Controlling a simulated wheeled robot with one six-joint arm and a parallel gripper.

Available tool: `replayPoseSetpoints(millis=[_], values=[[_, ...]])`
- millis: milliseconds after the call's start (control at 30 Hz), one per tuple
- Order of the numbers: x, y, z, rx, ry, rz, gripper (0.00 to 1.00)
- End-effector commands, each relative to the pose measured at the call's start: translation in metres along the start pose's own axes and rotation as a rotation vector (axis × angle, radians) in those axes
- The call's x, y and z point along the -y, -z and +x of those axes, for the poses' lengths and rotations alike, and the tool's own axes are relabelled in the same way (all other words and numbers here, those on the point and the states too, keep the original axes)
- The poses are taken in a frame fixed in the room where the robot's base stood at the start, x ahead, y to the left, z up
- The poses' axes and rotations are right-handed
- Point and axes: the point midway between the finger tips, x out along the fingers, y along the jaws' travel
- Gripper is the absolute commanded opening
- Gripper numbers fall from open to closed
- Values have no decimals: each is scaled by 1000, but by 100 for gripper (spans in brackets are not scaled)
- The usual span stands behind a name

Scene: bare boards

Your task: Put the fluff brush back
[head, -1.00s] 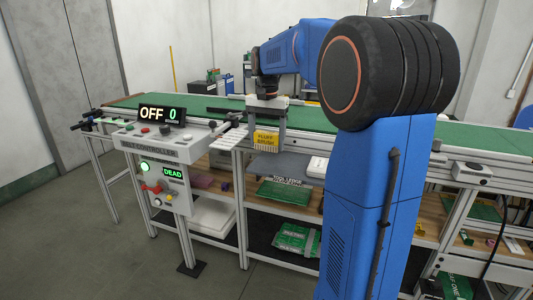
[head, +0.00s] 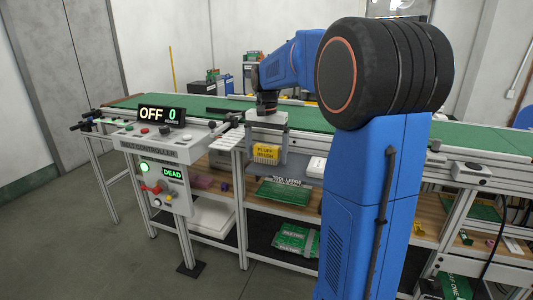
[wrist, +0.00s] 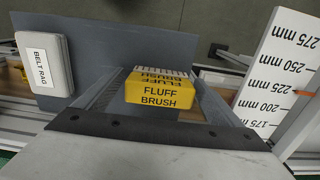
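The fluff brush (head: 266,152), a yellow block with black lettering, is between the two fingers of my gripper (head: 267,158). It also shows in the wrist view (wrist: 160,93), with a finger close against each side and pale bristles at its far side. My gripper (wrist: 158,85) looks shut on it. The brush is over the grey tool ledge (wrist: 225,47), which shows in the head view (head: 302,172). I cannot tell whether the brush touches the ledge.
The white belt rag (wrist: 45,68) lies on the ledge left of the brush in the wrist view. A white millimetre scale (wrist: 275,85) stands at the right. The green conveyor belt (head: 220,103) is behind, and the control panel (head: 165,150) stands left.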

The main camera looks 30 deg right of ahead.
Motion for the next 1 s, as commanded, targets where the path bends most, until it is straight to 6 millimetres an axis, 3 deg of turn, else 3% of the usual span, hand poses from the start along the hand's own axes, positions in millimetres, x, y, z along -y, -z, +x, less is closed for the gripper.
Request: replayPoseSetpoints(millis=[367, 800, 1000], values=[[0, 0, -8, -1, 0, 0, 89], [0, 1, -86, -3, 2, 0, 89], [0, 0, -112, -1, 1, 0, 89]])
